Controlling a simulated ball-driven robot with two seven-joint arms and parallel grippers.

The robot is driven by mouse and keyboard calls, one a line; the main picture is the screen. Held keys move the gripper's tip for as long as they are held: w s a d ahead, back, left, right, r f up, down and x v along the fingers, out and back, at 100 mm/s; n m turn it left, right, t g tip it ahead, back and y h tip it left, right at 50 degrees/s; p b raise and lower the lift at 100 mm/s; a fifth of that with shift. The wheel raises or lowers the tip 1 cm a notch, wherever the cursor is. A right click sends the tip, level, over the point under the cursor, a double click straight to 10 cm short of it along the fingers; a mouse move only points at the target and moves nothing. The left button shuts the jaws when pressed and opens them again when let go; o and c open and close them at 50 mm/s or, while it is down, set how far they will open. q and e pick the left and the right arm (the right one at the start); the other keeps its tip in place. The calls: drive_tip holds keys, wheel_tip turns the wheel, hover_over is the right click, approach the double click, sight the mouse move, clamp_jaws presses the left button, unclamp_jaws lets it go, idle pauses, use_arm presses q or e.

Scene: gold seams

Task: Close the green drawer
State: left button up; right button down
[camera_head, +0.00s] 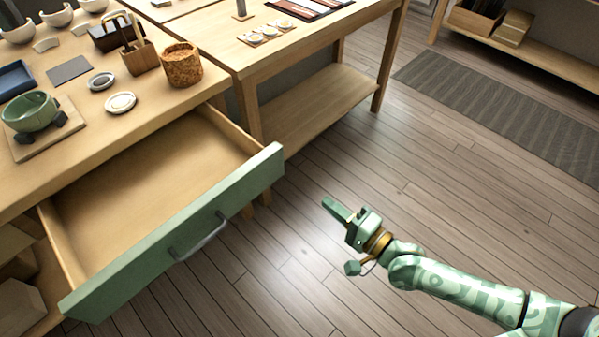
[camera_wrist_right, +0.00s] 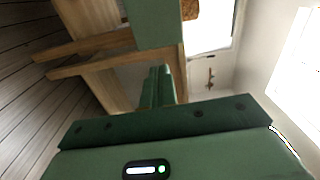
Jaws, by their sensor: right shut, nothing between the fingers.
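The green drawer (camera_head: 180,243) stands pulled well out from under the wooden worktop in the head view. Its inside (camera_head: 150,185) is bare wood and looks empty. A grey bar handle (camera_head: 200,238) is on its green front. My right gripper (camera_head: 328,203) is shut and empty, out in front of the drawer and to the right of it, apart from it. In the right wrist view the shut fingers (camera_wrist_right: 158,88) point toward a green panel (camera_wrist_right: 158,22), which looks like the drawer front. My left gripper is not in view.
On the worktop (camera_head: 130,125) stand a green bowl (camera_head: 32,112), a cork pot (camera_head: 181,65), a wooden tool holder (camera_head: 139,57) and small dishes. A second wooden table (camera_head: 300,48) stands behind. The plank floor (camera_head: 300,280) around my right gripper is clear.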

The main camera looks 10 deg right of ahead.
drive_tip(key=b, duration=0.3)
approach(279, 164)
drive_tip(key=x, duration=0.4)
drive_tip(key=b+x, duration=0.1)
drive_tip(key=shift+w+a+f, duration=0.25)
drive_tip(key=shift+w+f, duration=0.05)
drive_tip(key=shift+w+a+r, duration=0.1)
drive_tip(key=shift+w+a, duration=0.15)
drive_tip(key=shift+w, duration=0.2)
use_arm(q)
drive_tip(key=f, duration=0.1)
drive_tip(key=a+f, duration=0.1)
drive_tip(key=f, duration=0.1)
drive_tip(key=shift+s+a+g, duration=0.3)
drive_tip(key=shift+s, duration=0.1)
use_arm(e)
drive_tip(key=shift+r, duration=0.1)
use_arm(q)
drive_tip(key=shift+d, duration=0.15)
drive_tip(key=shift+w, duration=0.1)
